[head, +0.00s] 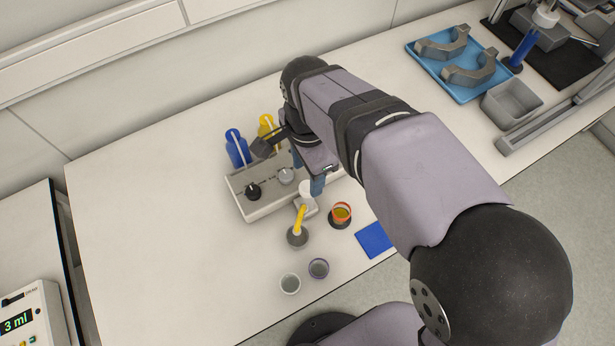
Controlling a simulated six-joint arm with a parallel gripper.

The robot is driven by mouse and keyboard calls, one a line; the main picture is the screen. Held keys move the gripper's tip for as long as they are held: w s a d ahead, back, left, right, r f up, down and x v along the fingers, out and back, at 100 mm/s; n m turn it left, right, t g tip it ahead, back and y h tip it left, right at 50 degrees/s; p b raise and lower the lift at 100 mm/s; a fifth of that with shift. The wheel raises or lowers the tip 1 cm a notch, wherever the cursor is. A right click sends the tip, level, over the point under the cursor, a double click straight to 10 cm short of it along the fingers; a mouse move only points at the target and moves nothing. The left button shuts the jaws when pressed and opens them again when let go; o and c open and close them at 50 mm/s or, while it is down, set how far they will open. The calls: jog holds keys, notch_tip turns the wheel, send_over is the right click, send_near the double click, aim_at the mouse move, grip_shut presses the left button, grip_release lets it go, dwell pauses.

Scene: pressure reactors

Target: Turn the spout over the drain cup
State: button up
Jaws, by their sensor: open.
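A yellow spout (301,215) sticks out from the front of the grey reactor block (250,207), below a white part (306,188). Its free end lies over or close to a round grey cup (298,238). A cup with an orange-red rim and yellow contents (341,212) stands to the right of the spout. I cannot tell by marking which one is the drain cup. My gripper (308,174) is open, with blue fingertips, above the right part of the block, just behind the spout. My arm hides the block's right end.
A blue bottle (237,149) and a yellow bottle (267,126) stand behind the block, which carries a black knob (253,191) and a grey knob (286,176). Two small cups (290,284) (318,268) and a blue pad (374,240) lie in front. The table's left is clear.

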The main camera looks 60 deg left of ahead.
jog(key=shift+r, duration=1.25)
jog(key=w+d+f, duration=0.2)
jog(key=w+d, duration=1.8)
jog(key=s+d+f, duration=0.1)
jog(key=d+f, duration=0.1)
jog(key=d, duration=1.1)
jog(key=s+d+f, duration=0.2)
jog(key=d, duration=1)
jog(key=shift+d+f, duration=0.35)
